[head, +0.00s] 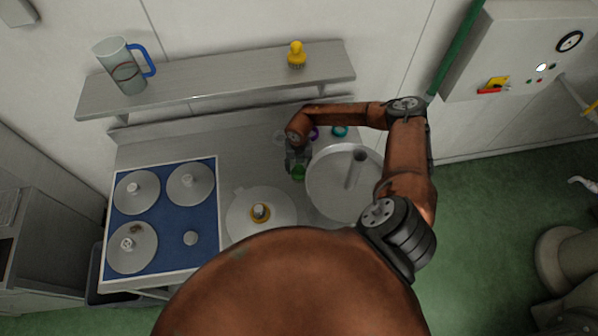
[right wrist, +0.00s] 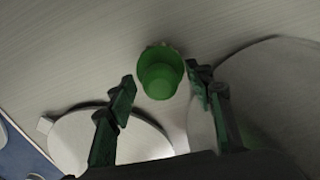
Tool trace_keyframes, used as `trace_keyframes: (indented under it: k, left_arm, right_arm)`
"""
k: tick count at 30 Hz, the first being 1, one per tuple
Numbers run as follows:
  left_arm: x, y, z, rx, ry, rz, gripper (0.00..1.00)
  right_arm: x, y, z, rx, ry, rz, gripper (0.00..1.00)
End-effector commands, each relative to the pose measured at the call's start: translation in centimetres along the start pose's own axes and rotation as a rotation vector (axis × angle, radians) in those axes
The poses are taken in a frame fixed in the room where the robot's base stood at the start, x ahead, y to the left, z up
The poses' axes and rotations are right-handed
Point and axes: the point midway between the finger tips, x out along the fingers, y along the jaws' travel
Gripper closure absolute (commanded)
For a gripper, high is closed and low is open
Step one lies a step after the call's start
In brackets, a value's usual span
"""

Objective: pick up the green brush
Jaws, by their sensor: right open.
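The green brush (head: 299,174) is on the grey worktop, between two pale round discs, mostly hidden below my right gripper in the head view. In the right wrist view the brush (right wrist: 160,73) is seen end-on, as a green round body with a smaller round top. My right gripper (head: 297,163) is over it, with its arm reaching in from the right. In the right wrist view the open fingers (right wrist: 162,80) stand on either side of the brush, with gaps showing. Whether they are level with it is unclear. My left gripper is not in view.
A large pale disc (head: 335,190) is close right of the brush, and a plate (head: 240,212) with a yellow-based item is left. Purple (head: 315,133) and teal (head: 339,131) items are behind. A blue mat (head: 183,222) holds several discs. A shelf (head: 220,82) carries a jug and yellow brush.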

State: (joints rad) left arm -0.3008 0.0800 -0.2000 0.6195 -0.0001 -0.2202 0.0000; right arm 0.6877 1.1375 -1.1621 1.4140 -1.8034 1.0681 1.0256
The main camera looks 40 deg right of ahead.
Motion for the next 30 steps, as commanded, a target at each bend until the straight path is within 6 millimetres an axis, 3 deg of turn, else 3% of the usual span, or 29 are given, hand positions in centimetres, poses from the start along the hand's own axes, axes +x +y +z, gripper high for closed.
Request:
trace_keyframes:
  k: [8,27,30]
  left_arm:
    - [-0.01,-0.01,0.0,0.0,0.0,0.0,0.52]
    - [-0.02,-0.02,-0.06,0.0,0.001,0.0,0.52]
    - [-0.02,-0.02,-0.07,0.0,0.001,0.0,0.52]
  right_arm:
    - [0.29,-0.02,0.03,0.0,-0.001,0.0,0.54]
    - [0.25,-0.03,0.04,0.001,-0.001,0.0,0.98]
    - [0.22,-0.02,0.06,0.001,-0.001,0.001,1.0]
